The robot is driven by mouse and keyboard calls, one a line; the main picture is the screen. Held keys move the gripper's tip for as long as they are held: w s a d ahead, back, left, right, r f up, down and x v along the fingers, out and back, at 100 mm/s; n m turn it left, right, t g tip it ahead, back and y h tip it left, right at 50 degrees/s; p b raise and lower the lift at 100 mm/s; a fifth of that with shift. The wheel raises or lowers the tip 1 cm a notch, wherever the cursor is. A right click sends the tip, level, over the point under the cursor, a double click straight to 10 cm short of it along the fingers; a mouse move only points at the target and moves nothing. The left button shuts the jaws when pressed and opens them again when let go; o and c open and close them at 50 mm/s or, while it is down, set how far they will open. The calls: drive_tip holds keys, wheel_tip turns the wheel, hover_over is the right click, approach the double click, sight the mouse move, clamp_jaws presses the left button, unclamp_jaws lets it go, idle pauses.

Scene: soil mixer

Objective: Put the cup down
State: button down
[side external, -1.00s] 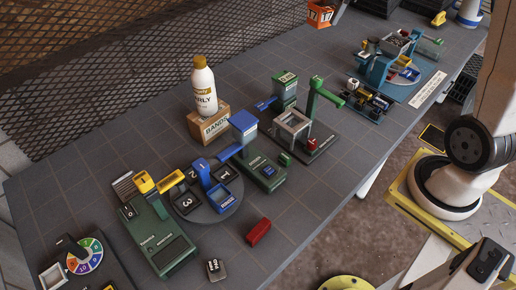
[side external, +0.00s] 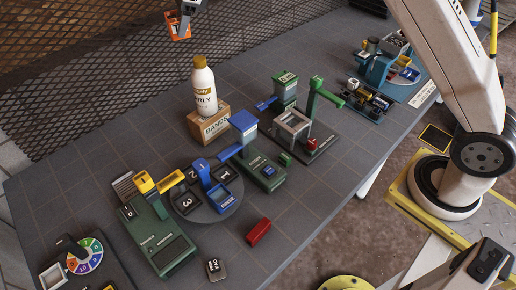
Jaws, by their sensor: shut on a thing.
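The cup (side external: 177,27), an orange square-sided container with white lettering, shows at the top of the side external view. My gripper (side external: 188,9) is shut on it and holds it up in the air, in front of the black mesh. The cup hangs slightly tilted, above and to the left of the white bottle (side external: 204,90). The upper part of my gripper is cut off by the top edge.
The bottle stands on a wooden box (side external: 209,123). A green machine with a blue hopper (side external: 243,122), a round turntable (side external: 207,204) and a red block (side external: 259,232) stand on the grey tiled table (side external: 330,215). Bare table lies left of the bottle.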

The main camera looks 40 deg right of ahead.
drive_tip(key=a+f, duration=0.2)
drive_tip(key=a, duration=1.2)
wheel_tip(320, 180, down, 26)
drive_tip(key=shift+w+d+r, duration=0.2)
drive_tip(key=shift+w+d, duration=0.05)
drive_tip(key=shift+w, duration=0.1)
drive_tip(key=shift+f, duration=2.9)
drive_tip(key=shift+f, duration=2.05)
drive_tip(key=shift+f, duration=0.15)
